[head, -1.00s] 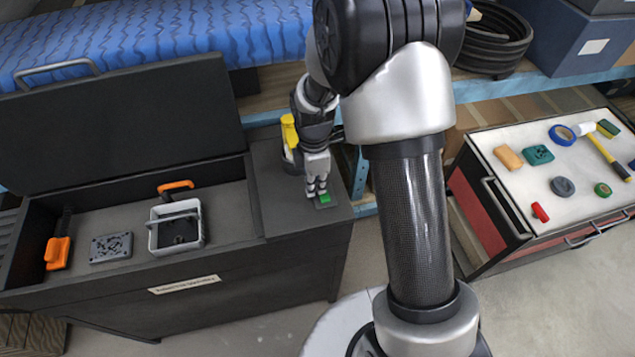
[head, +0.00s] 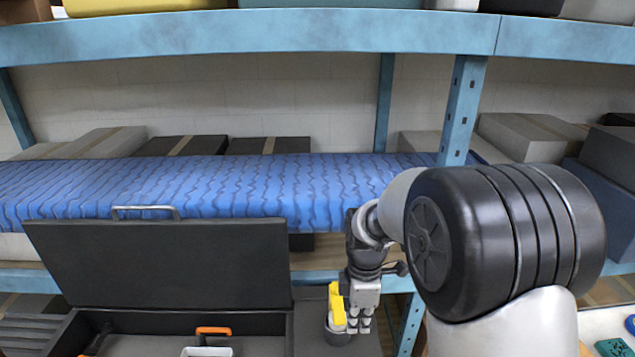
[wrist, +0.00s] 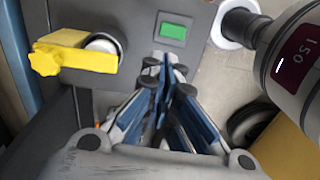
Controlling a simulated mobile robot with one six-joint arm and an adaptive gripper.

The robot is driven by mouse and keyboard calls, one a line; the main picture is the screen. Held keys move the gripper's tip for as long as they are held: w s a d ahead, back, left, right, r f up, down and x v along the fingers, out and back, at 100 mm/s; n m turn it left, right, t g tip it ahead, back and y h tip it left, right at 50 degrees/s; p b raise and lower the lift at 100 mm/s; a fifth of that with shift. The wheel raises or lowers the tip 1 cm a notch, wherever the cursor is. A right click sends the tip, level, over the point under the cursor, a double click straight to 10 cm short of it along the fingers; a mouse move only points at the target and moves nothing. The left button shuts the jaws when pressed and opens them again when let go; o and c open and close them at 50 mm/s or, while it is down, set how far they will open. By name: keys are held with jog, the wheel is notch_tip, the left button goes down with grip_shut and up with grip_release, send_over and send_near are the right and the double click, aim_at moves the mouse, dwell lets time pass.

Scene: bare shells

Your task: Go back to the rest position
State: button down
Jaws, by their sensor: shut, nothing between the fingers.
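My gripper (head: 360,322) is shut and empty. In the head view it hangs over the right end of the black chest, beside a yellow-handled thing (head: 336,304). In the wrist view my gripper (wrist: 170,80) points toward a dark surface with a green button (wrist: 173,31) just beyond the fingertips; I cannot tell the exact gap. The yellow handle (wrist: 75,52) and its round pale cap lie to the left of the fingers there. The green button is not visible in the head view.
The chest's raised black lid (head: 160,262) stands left of my gripper. Behind are blue shelving (head: 250,38) and a blue quilted roll (head: 200,190). A white worktop (head: 600,322) with a green item (head: 612,347) shows at lower right.

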jog(key=s+d+r+m+t+b, duration=0.1)
jog(key=s+r+m+t+b, duration=0.15)
jog(key=s+r+m, duration=0.45)
jog(key=s+d+r+m+t+b, duration=0.1)
jog(key=s+d+r+m+b, duration=0.15)
jog(key=s+m, duration=0.45)
jog(key=s+m+t+b, duration=0.1)
jog(key=s+m+b, duration=0.1)
jog(key=s, duration=0.7)
jog(key=shift+s+a+f+m, duration=0.15)
jog(key=shift+s+f+m, duration=0.2)
jog(key=shift+m, duration=0.45)
jog(key=shift+w+t, duration=0.1)
jog(key=shift+t, duration=0.15)
